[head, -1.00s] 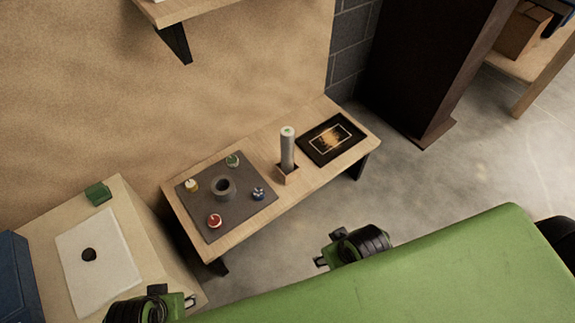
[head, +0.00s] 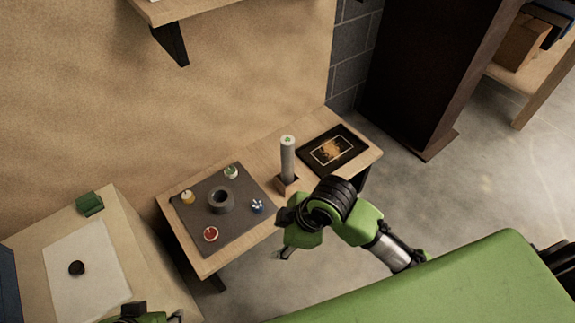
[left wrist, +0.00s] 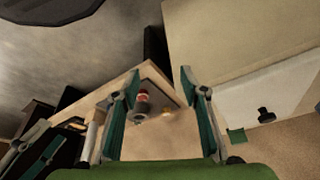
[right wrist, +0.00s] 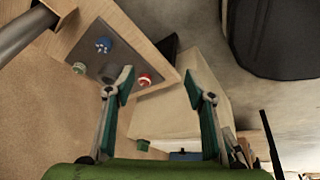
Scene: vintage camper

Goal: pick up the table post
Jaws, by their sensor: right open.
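The table post (head: 288,160), a grey cylinder with a pale top, stands upright in a small wooden holder (head: 287,186) on the low bench. A grey cylinder at the upper left of the right wrist view (right wrist: 22,32) looks like the same post. My right gripper (head: 285,252) is in front of the bench, below and apart from the post; its fingers are spread and empty in the right wrist view (right wrist: 160,92). My left gripper shows only partly at the bottom edge of the head view; its fingers are spread and empty in the left wrist view (left wrist: 157,85).
On the bench (head: 262,152), a dark mat (head: 212,238) holds a grey ring (head: 220,200) and several small coloured pieces. A black framed picture (head: 332,150) lies right of the post. A pale table (head: 125,235) stands at the left; a dark cabinet (head: 420,70) stands behind right.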

